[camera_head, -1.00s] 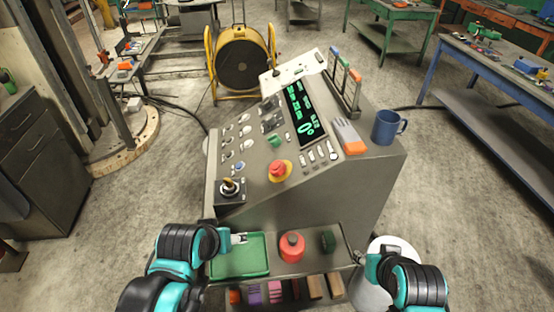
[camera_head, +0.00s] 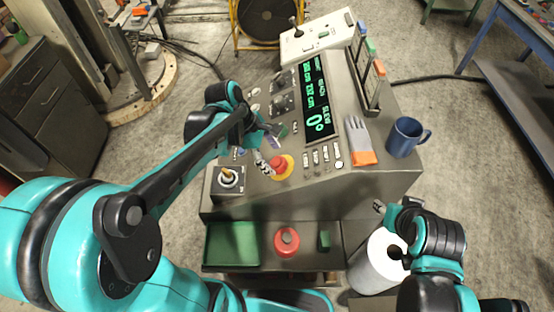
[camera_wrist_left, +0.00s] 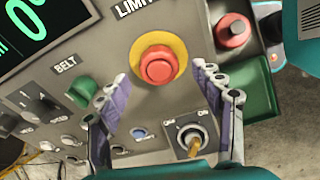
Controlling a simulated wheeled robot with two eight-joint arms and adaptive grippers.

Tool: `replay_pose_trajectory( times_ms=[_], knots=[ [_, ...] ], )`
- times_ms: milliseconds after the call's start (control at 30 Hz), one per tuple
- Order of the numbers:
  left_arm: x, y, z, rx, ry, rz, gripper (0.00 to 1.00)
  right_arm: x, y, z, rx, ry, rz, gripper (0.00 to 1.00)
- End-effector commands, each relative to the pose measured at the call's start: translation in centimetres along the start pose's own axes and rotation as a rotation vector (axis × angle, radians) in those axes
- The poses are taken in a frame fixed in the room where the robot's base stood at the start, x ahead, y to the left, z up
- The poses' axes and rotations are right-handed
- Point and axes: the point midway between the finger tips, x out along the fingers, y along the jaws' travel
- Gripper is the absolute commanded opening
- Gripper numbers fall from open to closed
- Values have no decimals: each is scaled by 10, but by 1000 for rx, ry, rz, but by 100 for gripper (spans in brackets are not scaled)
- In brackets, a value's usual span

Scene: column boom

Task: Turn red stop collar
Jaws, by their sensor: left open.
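The red stop button (camera_head: 279,166) sits on a yellow round base on the sloping grey console. In the left wrist view the red stop (camera_wrist_left: 158,66) is at upper middle, with its yellow ring (camera_wrist_left: 172,40) around it. My left gripper (camera_head: 268,152) reaches over the console from the left and is open. In the left wrist view its two fingers (camera_wrist_left: 163,84) stand apart, one on each side of the stop's lower part; contact cannot be told. My right gripper (camera_head: 379,207) is small, beside the console's front right edge; its jaws are unclear.
A green knob (camera_wrist_left: 82,91) and key switch (camera_wrist_left: 190,134) flank the stop. A green tray (camera_head: 232,247) and red round piece (camera_head: 287,241) lie on the front shelf.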

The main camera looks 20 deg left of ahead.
Motion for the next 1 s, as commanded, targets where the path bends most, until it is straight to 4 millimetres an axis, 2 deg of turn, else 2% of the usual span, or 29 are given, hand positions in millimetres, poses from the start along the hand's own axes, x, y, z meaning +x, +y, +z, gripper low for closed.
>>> replay_pose_trajectory(
  times_ms=[33, 200, 533, 567, 733, 767, 1000],
  knots=[
    [10, 0, 0, 3, 0, -1, 66, 4, 0, 2, 0, 0, 0, 40],
    [28, 0, 0, 2, 1, 1, 66, 7, 0, 5, 0, 0, 0, 40],
    [33, 0, 0, 2, 1, 2, 66, 7, 0, 5, 0, 0, 0, 40],
    [33, 0, 0, 2, 1, 2, 64, 7, 0, 5, 0, 0, 0, 40],
    [33, 0, 0, 2, 1, 2, 19, 7, 0, 5, 0, 0, 0, 40],
    [33, 0, 0, 2, 1, 2, 16, 7, 0, 5, 0, 0, 0, 40],
    [33, 0, 0, 11, 1, 3, 16, 7, 0, 5, 0, 0, 0, 40]
  ],
)
